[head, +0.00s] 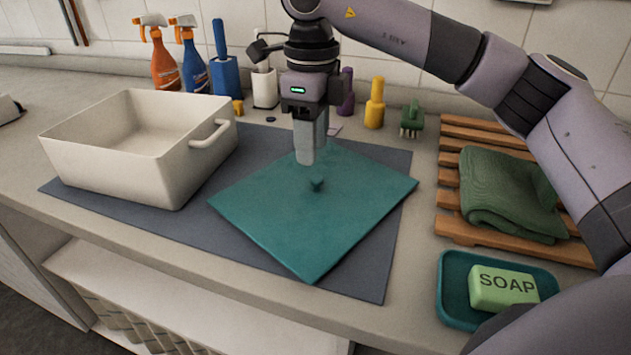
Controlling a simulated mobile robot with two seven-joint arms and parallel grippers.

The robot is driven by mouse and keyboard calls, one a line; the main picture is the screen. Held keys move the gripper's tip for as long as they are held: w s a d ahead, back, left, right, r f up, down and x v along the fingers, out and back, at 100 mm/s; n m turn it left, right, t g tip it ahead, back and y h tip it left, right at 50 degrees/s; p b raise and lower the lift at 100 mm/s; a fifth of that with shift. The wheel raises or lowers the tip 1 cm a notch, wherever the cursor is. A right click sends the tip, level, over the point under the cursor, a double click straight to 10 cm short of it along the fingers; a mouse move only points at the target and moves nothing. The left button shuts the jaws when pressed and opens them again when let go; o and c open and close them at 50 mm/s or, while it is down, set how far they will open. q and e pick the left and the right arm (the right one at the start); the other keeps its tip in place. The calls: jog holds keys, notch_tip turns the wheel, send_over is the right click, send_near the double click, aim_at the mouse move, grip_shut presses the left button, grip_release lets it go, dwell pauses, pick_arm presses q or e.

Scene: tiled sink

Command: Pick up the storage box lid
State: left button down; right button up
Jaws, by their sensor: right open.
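An open white box (105,160) with a side handle stands on the mat to the left of the lid and looks empty. I cannot tell whether the fingertips touch the lid. My left gripper is not in view.
Orange and blue spray bottles (188,58), a blue holder (225,75) and a yellow bottle (375,105) stand along the tiled wall. A wooden rack (455,230) with a green towel (510,190) and a teal soap dish (453,300) are at the right.

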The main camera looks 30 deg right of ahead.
aim_at(317, 178)
jog(key=f, duration=0.6)
jog(key=shift+s+d+f, duration=0.1)
jog(key=shift+d+f, duration=0.2)
jog(key=shift+f, duration=0.1)
grip_shut()
